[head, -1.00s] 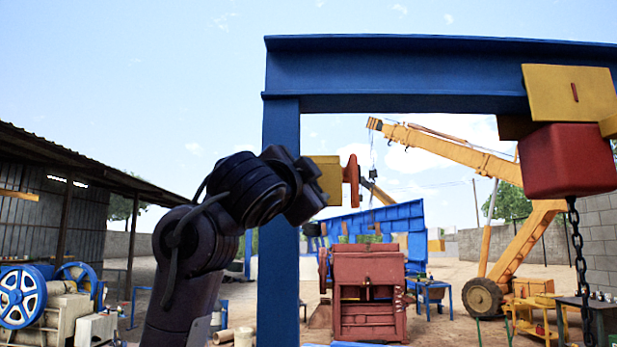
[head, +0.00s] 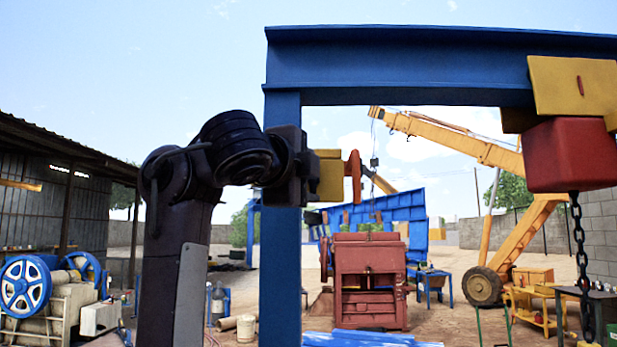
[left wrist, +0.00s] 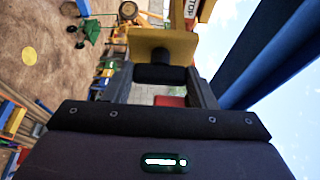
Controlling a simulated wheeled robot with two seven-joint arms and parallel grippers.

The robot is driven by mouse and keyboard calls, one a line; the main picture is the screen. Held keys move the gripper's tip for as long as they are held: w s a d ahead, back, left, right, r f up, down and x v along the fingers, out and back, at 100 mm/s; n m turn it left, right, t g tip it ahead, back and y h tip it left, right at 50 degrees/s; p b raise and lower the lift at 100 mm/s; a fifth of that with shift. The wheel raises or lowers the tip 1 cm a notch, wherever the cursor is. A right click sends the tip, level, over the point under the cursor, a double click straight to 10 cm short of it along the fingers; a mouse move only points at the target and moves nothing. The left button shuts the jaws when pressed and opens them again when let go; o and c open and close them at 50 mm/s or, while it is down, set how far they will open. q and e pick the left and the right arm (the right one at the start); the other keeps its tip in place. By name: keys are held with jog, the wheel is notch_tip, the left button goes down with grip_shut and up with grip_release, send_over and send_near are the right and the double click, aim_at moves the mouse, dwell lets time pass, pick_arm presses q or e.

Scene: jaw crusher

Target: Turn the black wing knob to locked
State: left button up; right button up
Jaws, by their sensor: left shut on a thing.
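The black wing knob (left wrist: 161,75) shows in the left wrist view as a short dark bar between my two fingers, in front of a yellow box (left wrist: 165,42). My left gripper (left wrist: 163,84) is shut on the knob, one finger at each end of the bar. In the head view my left gripper (head: 303,172) reaches the left side of the yellow box (head: 330,175) beside the blue post; the knob is hidden there. An orange-red lever (head: 353,177) stands upright on the box's right side. No locked mark is readable. My right gripper is not in view.
A blue gantry post (head: 281,250) stands right behind my left wrist, with a beam (head: 400,70) overhead. A red block (head: 572,157) hangs at the right with a chain. A red jaw crusher (head: 370,280) and a yellow crane (head: 500,165) stand farther back.

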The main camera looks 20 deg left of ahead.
pick_arm(q)
jog(key=shift+f, duration=0.1)
dwell(0.3)
jog(key=o, duration=1)
jog(key=shift+d, duration=0.1)
jog(key=s+b, duration=0.4)
jog(key=s, duration=0.1)
jog(key=s+a+b, duration=0.1)
jog(key=s+b, duration=0.1)
jog(key=b, duration=0.1)
jog(key=shift+s, duration=0.35)
